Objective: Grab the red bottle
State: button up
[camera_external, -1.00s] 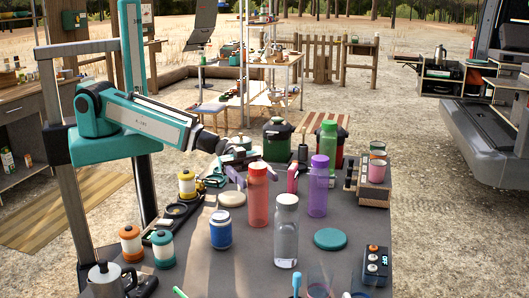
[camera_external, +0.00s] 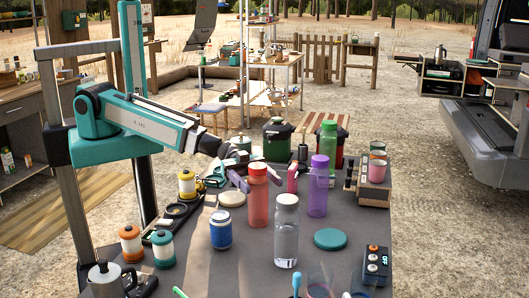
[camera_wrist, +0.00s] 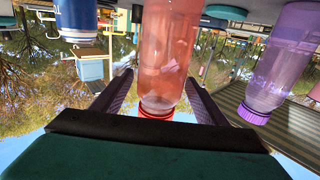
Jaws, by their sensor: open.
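The red bottle (camera_external: 257,196) stands upright on the dark table, a translucent red body with a red cap. In the wrist view, which looks upside down, the red bottle (camera_wrist: 167,55) is in the middle, in line with the gap between my two dark fingers. My gripper (camera_wrist: 160,80) is open. In the external view my gripper (camera_external: 262,182) is just behind the bottle at its upper part, partly hidden by it. I cannot tell whether a finger touches it.
A clear bottle (camera_external: 286,232) stands in front of the red one, and a purple bottle (camera_external: 318,188) to its right. A blue jar (camera_external: 221,230) and a pale round lid (camera_external: 232,199) are on the left. A teal disc (camera_external: 330,239) lies at right.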

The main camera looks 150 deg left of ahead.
jog(key=shift+w+d+p, duration=0.1)
jog(key=shift+w+p, duration=0.5)
jog(key=shift+w, duration=0.75)
jog(key=c, duration=1.4)
jog(key=shift+c, duration=0.2)
jog(key=shift+r, duration=0.15)
jog(key=shift+r+b, duration=1.65)
jog(key=shift+r, duration=3.25)
